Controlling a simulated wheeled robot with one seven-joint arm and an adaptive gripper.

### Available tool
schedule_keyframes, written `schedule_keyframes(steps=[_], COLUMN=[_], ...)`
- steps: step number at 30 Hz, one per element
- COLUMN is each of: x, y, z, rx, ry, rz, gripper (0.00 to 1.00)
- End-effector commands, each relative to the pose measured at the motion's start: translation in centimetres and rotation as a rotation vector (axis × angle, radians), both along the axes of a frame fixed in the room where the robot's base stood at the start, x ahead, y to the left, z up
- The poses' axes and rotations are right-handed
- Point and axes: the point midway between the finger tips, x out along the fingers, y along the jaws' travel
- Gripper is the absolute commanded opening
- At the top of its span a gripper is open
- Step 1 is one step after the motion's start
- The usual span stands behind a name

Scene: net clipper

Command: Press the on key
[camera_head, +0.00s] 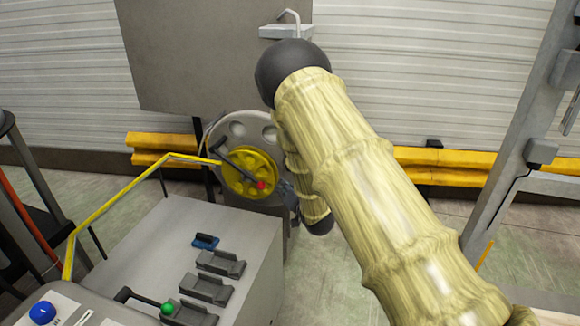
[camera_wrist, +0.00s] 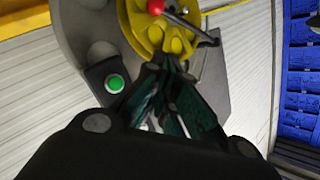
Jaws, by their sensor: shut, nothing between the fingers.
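A round green key (camera_wrist: 114,84) with a pale ring sits on a dark square housing at the edge of the grey machine part in the wrist view. I cannot make out a label on it. My gripper (camera_wrist: 170,66) is shut and empty. Its fingertips lie to the right of and above the green key in that view, in front of the yellow hub. In the head view my gripper (camera_head: 288,193) shows partly beside the grey wheel, and my arm covers much of that area. The green key is hidden there.
The grey wheel (camera_head: 212,139) has a yellow hub (camera_head: 247,180) and a dark crank with a red knob (camera_head: 261,185). A grey cabinet (camera_head: 185,235) with dark brackets and a green-knobbed lever (camera_head: 167,308) stands in front. A bent yellow bar (camera_head: 115,196) rises at left.

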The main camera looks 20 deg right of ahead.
Motion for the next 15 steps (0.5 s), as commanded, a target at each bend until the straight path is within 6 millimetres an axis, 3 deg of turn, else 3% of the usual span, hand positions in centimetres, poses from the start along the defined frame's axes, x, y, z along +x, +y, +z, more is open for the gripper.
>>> schedule_keyframes(steps=[15], x=[0.97], y=[-0.72], z=[-0.17], rx=[-0.002], ry=[0.002], rz=[-0.001], gripper=[0.0])
